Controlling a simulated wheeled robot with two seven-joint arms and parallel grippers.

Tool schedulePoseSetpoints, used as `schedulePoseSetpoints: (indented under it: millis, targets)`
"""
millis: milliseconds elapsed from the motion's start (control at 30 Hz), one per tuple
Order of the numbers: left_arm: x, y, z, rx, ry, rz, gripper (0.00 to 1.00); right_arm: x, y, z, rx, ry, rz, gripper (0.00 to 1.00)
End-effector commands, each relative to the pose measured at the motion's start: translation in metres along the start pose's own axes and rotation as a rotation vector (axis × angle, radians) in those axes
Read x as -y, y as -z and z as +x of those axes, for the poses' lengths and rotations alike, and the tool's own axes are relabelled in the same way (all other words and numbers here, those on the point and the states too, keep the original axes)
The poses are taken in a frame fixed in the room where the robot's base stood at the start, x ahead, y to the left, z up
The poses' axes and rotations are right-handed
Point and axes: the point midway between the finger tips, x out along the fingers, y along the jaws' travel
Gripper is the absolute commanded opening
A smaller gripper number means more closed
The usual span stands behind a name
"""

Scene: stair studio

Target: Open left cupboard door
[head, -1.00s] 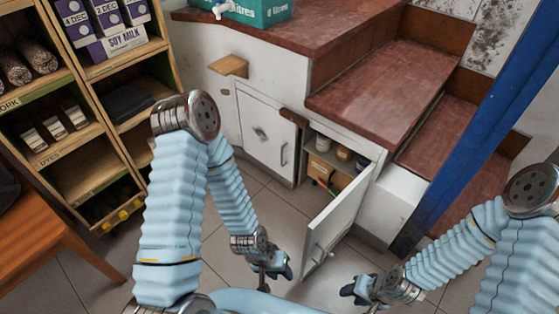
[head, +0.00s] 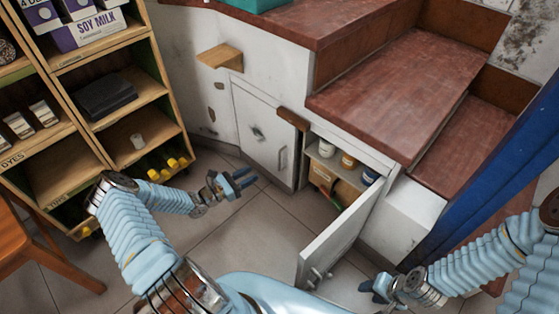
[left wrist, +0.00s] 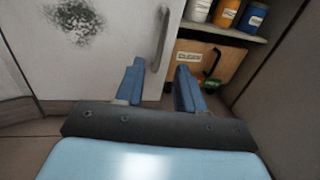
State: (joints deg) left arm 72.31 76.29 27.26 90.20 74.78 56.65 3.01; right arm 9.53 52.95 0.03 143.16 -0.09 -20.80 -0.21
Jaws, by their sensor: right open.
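The left cupboard door (head: 260,132) is white, with a dark worn patch and a vertical bar handle (head: 283,158) on its right side; it looks closed. In the left wrist view the handle (left wrist: 160,38) stands beyond and between my blue fingers. My left gripper (head: 246,178) is open and empty, in front of the door's lower part, apart from the handle. The right cupboard door (head: 342,233) stands open, swung out toward me. My right gripper (head: 368,290) is near that door's outer edge, on its right side; it is open.
Brown steps (head: 385,90) rise at right beside a blue post (head: 480,190). The tiled floor before the left door is clear.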

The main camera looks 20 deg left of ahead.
Motion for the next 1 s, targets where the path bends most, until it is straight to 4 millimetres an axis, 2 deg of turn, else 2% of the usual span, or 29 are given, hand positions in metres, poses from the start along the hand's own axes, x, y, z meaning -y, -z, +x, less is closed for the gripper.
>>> schedulePoseSetpoints:
  millis: [300, 500, 700, 967, 1000]
  targets:
    - [0.003, 0.001, 0.074, -0.001, 0.007, 0.0, 0.38, -0.001, 0.0, 0.002, -0.001, -0.001, 0.001, 0.43]
    - [0.003, 0.001, 0.108, -0.002, 0.007, 0.002, 0.38, -0.003, 0.001, 0.004, -0.002, -0.002, 0.002, 0.43]
    - [0.003, 0.001, 0.121, -0.004, 0.007, 0.001, 0.38, -0.003, 0.001, 0.004, -0.003, -0.002, 0.002, 0.43]
    - [0.003, 0.001, 0.122, -0.004, 0.007, 0.001, 0.38, -0.003, 0.001, 0.004, -0.003, -0.002, 0.003, 0.43]
    - [0.003, 0.001, 0.122, -0.004, 0.007, 0.001, 0.32, -0.003, 0.001, 0.004, -0.003, -0.002, 0.002, 0.43]
